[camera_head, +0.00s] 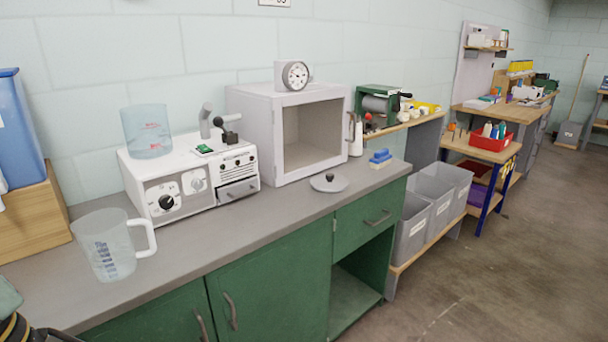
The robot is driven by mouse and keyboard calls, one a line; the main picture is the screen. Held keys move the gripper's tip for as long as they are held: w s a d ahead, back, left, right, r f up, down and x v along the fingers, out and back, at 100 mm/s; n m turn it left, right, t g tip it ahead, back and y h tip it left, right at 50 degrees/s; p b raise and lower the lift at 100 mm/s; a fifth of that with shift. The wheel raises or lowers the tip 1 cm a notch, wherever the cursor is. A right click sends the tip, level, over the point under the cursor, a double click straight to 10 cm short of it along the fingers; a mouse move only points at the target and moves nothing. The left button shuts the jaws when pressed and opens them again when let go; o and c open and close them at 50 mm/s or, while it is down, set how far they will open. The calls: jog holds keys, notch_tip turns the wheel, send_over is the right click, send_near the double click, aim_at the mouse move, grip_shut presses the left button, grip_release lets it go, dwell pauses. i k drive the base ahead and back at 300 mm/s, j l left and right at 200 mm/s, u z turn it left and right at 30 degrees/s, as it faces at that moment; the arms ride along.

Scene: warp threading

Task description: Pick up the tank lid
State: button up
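The tank lid (329,183) is a flat grey disc with a black knob on top. It lies knob up on the grey counter, in front of the open white box and near the counter's front edge. An open, translucent blue tank (147,132) stands on the left of a white machine (190,172). I cannot make out my gripper in this view. Dark shapes at the bottom left corner are cut off, and I cannot tell what they are. Nothing touches the lid.
A white open-fronted box (262,132) with a gauge (293,75) on top stands behind the lid. A blue block (380,157) lies to the lid's right. A clear measuring jug (108,247) stands at the left. The counter (215,228) is bare between jug and lid.

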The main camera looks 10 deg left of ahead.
aim_at(329, 182)
jog(key=i+l+u, duration=0.15)
jog(key=i+l, duration=0.15)
jog(key=i+l+u, duration=0.1)
jog(key=i+l, duration=0.15)
jog(key=i+l+u, duration=0.15)
jog(key=l, duration=0.35)
jog(key=i+l+u, duration=0.1)
jog(key=i+l, duration=0.25)
jog(key=i+l+u, duration=0.15)
jog(key=l, duration=0.35)
jog(key=i+l+u, duration=0.1)
jog(key=i+l, duration=0.2)
jog(key=l, duration=0.15)
jog(key=i+l+u, duration=0.15)
jog(key=l, duration=0.3)
jog(key=i+l+u, duration=0.1)
jog(key=l, duration=0.4)
jog(key=i, duration=0.1)
